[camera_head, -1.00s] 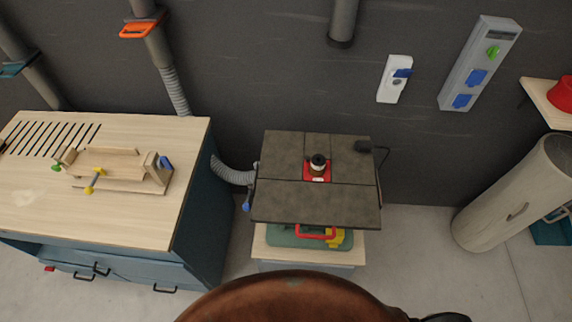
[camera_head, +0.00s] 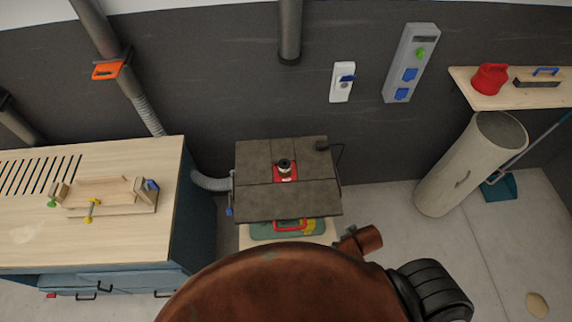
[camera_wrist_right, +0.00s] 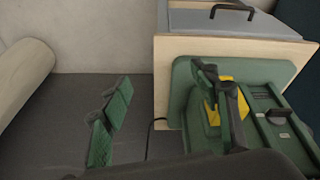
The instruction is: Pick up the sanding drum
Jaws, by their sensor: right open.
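The sanding drum (camera_head: 285,164) is a small, dark-topped upright cylinder on a red plate (camera_head: 285,178) in the dark square top of the sander (camera_head: 255,200). It stands far ahead of my body in the head view. My right gripper (camera_wrist_right: 163,108) shows in the right wrist view with its two green-padded fingers spread apart and nothing between them. Behind its right finger is the green and yellow lower part of the sander (camera_wrist_right: 187,80). The drum does not show in the wrist view. My left gripper is in neither view.
A wooden-topped workbench (camera_head: 120,155) with a clamped jig stands left of the sander. The sander rests on a wooden stand (camera_wrist_right: 162,60). A large pale tube (camera_head: 460,170) leans at the right, below a shelf (camera_head: 460,85).

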